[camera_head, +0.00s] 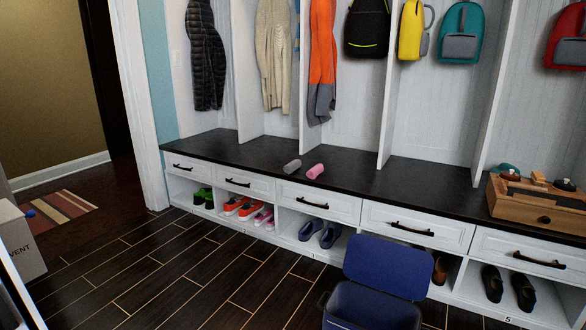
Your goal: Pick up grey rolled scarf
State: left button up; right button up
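The grey rolled scarf (292,166) lies on the dark bench top (342,162), near its front edge and left of the middle. A pink roll (315,171) lies just to its right, close beside it with a small gap. Neither of my grippers shows in the head view.
White drawers and shoe cubbies run below the bench. A blue bin (372,304) with its lid (386,267) raised stands on the floor in front. A wooden box (538,207) sits at the bench's right. A white box (20,243) is at far left. The dark floor (190,275) between is clear.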

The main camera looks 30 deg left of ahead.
aim_at(289, 167)
jog(key=i+j+z, duration=0.1)
jog(key=j, duration=0.25)
jog(key=i+j+z, duration=0.1)
jog(key=i+j, duration=0.15)
jog(key=i+j+z, duration=0.1)
jog(key=j, duration=0.35)
jog(key=i+j, duration=0.2)
jog(key=j, duration=0.15)
jog(key=i+j+z, duration=0.15)
jog(key=j, duration=0.2)
jog(key=i+j+z, duration=0.1)
jog(key=j, duration=0.3)
jog(key=i+j+z, duration=0.1)
jog(key=j, duration=0.3)
